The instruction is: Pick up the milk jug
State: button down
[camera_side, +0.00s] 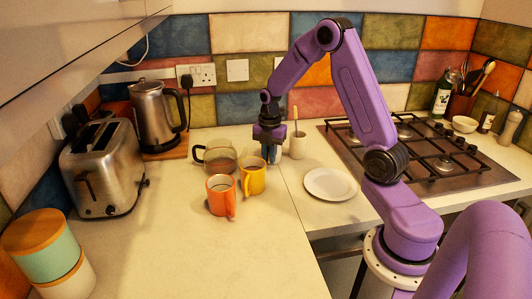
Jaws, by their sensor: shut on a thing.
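My gripper (270,150) points down at the back of the worktop, behind and right of the yellow mug. It is shut on a small bluish-grey thing (274,157), which appears to be the milk jug. The fingers and the yellow mug hide much of it. I cannot tell whether it touches the worktop.
A yellow mug (252,178), an orange mug (221,196) and a glass jug of brown liquid (219,157) stand left of my gripper. A white pot (297,146) with a wooden handle stands close right. A white plate (330,184) and hob (425,160) lie further right.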

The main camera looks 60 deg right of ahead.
jog(key=shift+r, duration=0.1)
jog(key=shift+r, duration=0.55)
jog(key=s+a+r, duration=0.5)
jog(key=s+r, duration=0.7)
jog(key=s, duration=0.1)
jog(key=w+a+f+m, duration=0.2)
jog(key=w+a+m, duration=0.7)
jog(key=w+a, duration=0.9)
jog(key=shift+w+a+g+y, duration=0.3)
jog(key=shift+a, duration=0.55)
jog(key=shift+d+f, duration=0.1)
jog(key=shift+d, duration=0.1)
